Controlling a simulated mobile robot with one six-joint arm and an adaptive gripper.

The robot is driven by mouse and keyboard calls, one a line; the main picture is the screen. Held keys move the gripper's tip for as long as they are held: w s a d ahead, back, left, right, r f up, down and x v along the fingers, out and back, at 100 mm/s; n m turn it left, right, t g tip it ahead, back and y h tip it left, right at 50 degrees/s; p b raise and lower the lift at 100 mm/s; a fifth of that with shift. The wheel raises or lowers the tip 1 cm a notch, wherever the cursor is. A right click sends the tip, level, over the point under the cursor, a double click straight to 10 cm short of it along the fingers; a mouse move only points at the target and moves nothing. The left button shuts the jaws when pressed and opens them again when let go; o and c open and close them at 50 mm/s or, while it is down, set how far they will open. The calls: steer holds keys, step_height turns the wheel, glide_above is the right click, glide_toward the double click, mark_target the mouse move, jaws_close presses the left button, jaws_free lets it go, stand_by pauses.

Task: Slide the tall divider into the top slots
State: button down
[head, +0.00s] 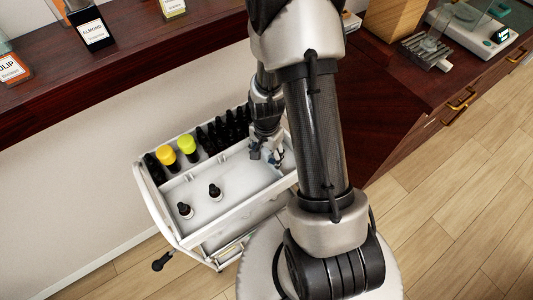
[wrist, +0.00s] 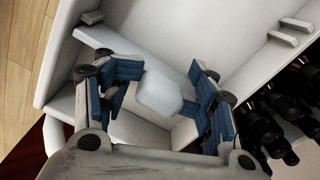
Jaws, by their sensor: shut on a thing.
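My gripper (wrist: 160,98) has its blue-padded fingers on either side of a white rounded tab, which I take as the grip of the tall divider (wrist: 158,93). The divider's white edge runs from the upper left down behind the fingers; its lower part is hidden. Small white ribs that look like slots (wrist: 290,28) stand at the upper right, with another rib at the upper left. I cannot tell whether the divider touches any slot. In the head view my gripper (head: 268,152) is low at the right end of the white cart's top tray (head: 235,187); the divider is mostly hidden there.
Two small dropper bottles (head: 215,192) stand in the tray's front part. A back row holds dark bottles (head: 225,130) and yellow-capped bottles (head: 188,146). Dark bottles (wrist: 283,112) stand close to my gripper's right. A dark wooden counter (head: 385,110) lies right of the cart.

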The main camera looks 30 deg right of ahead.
steer(key=shift+f, duration=0.2)
steer(key=shift+c, duration=1.4)
jaws_free()
steer(key=shift+r, duration=0.1)
step_height(320, 180, up, 12)
steer(key=shift+f, duration=0.1)
steer(key=shift+r, duration=0.2)
